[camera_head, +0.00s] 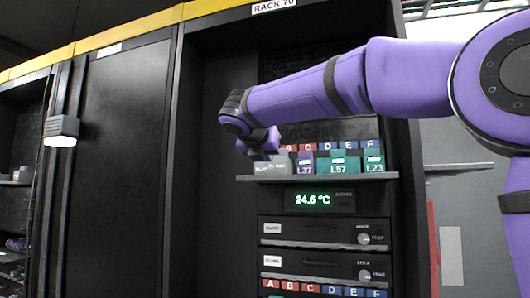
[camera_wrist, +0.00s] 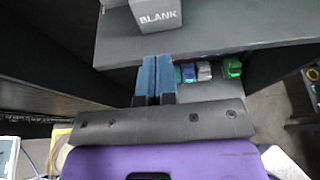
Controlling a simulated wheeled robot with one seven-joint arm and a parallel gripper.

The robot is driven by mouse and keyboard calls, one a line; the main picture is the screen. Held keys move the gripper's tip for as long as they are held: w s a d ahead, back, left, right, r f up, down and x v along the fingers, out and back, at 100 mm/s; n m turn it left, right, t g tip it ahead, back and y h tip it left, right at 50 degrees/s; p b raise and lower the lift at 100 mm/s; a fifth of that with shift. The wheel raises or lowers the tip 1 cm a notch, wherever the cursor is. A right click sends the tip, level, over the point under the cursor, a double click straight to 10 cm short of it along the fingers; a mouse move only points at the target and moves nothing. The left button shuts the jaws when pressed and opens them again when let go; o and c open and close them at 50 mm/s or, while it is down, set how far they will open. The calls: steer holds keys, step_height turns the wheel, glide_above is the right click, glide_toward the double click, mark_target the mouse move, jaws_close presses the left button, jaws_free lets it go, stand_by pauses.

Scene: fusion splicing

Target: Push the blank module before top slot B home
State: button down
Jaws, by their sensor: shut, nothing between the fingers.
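A grey block module marked BLANK (camera_wrist: 155,16) stands on the grey shelf (camera_wrist: 240,30) at the top of the wrist view, ahead of my gripper's fingertips. In the head view, a small grey module (camera_head: 281,163) sits on the shelf below label B, left of the purple L37 module (camera_head: 305,166). I cannot tell for certain that it is the same one. My gripper (camera_wrist: 156,60) is shut and empty, its two blue fingers together, apart from the BLANK module. In the head view my gripper (camera_head: 264,148) is in front of the row's left end and hides label A and the slots there.
Teal modules L57 (camera_head: 338,166) and L23 (camera_head: 373,163) stand to the right on the shelf (camera_head: 318,178). Below are a 24.6 °C display (camera_head: 312,199) and two drawer units (camera_head: 318,231). Blue, white and green parts (camera_wrist: 233,68) lie below the shelf edge. Dark rack walls flank it.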

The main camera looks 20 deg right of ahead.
mark_target(277, 167)
steer(key=shift+w+d+f, duration=0.2)
steer(key=shift+w+d, duration=1.2)
steer(key=shift+w, duration=0.5)
steer(key=shift+w+d+f, duration=0.15)
steer(key=shift+w+d, duration=1.25)
steer(key=shift+w, duration=0.55)
steer(key=shift+w+d+f, duration=0.2)
steer(key=shift+w+d, duration=1.2)
steer(key=shift+w, duration=0.5)
steer(key=shift+s+a, duration=0.8)
steer(key=shift+s, duration=0.3)
steer(key=shift+s+a, duration=0.8)
steer(key=shift+s, duration=0.3)
steer(key=shift+s+a, duration=0.8)
steer(key=shift+s, duration=0.3)
